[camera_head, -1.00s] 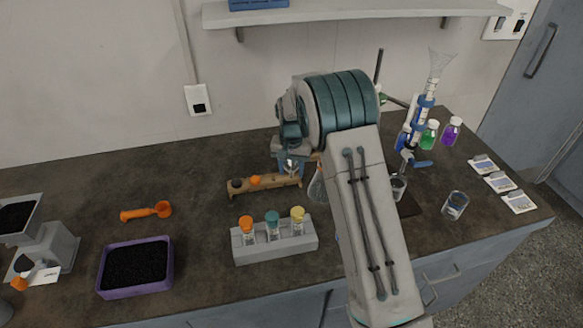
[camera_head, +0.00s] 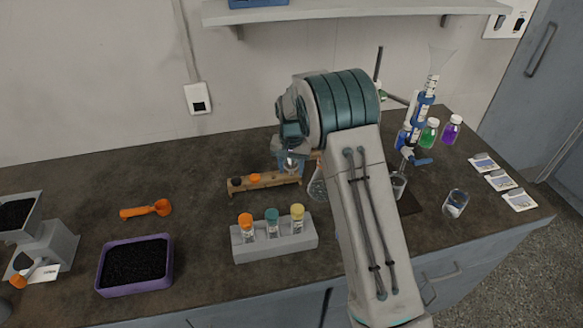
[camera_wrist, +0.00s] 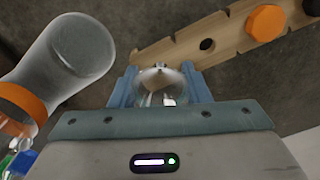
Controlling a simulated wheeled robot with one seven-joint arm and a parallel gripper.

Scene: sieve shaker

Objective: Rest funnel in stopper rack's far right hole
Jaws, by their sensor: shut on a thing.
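The wooden stopper rack (camera_head: 264,184) lies on the dark bench behind the grey vial block. In the wrist view the rack (camera_wrist: 187,41) runs across the upper right, with an orange stopper (camera_wrist: 267,22) and an empty round hole to its left. My gripper (camera_wrist: 160,88) is shut on a clear funnel (camera_wrist: 158,76), which sits between its blue fingers beside the rack's near edge in that view. In the head view my gripper (camera_head: 290,165) shows near the rack's right end, partly hidden by my arm. The funnel's lower end cannot be made out.
A clear flask (camera_wrist: 72,52) is close to the left of my gripper in the wrist view. A grey block (camera_head: 275,243) with capped vials stands in front of the rack. A purple tray (camera_head: 135,292) and orange scoop (camera_head: 147,210) are at left. Bottles and a burette stand at right.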

